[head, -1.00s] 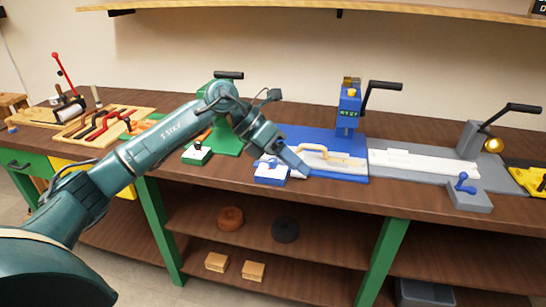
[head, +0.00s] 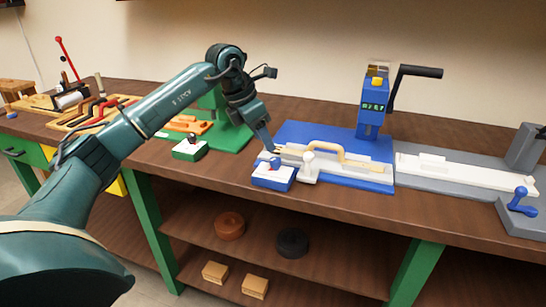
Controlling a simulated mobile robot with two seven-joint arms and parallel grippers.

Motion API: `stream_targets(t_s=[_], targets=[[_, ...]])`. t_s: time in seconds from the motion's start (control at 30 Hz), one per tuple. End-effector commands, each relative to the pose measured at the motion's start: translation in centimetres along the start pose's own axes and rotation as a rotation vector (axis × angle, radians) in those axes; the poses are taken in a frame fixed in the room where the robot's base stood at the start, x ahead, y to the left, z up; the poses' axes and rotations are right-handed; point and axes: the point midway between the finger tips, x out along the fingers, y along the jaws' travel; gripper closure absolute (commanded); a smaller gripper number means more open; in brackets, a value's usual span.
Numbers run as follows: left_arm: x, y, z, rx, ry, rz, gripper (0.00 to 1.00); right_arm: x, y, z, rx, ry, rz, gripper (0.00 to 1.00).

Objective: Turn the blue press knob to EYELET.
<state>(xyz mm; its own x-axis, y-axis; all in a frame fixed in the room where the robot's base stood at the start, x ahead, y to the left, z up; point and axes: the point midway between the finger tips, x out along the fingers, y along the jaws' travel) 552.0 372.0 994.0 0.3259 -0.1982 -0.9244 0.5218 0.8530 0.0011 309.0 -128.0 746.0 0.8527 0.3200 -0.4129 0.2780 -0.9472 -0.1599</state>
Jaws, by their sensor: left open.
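The blue press (head: 371,110) stands at the back of its blue base, with a black crank and a small display of green letters that I cannot read surely. A small white box with a blue front (head: 272,178) sits at the base's front left corner. The blue knob (head: 274,163) shows on top of it, with a reddish spot; its pointing direction is too small to tell. My left gripper (head: 271,147) is open, pointing down just behind and above the knob. Whether a fingertip touches it I cannot tell. My right gripper is out of view.
A white upright peg-like handle (head: 309,168) stands just right of the knob box. A wooden handle (head: 335,151) lies on the blue base behind it. The green press base (head: 225,140) is left, a grey station (head: 450,178) right.

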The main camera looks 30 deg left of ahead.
Motion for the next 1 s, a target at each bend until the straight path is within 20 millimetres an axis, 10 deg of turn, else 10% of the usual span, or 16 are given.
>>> stream_targets(t_s=[0.4, 0.77, 1.0], targets=[[6.4, -0.1, 0.0, 0.0, 0.0, -0.001, 0.52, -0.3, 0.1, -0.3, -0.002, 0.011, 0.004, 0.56], [6.9, -0.1, 0.0, 0.001, -0.001, -0.001, 0.52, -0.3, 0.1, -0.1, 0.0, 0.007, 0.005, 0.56], [6.8, -0.1, 0.0, 0.0, -0.001, -0.001, 0.71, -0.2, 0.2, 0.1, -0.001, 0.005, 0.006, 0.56]])
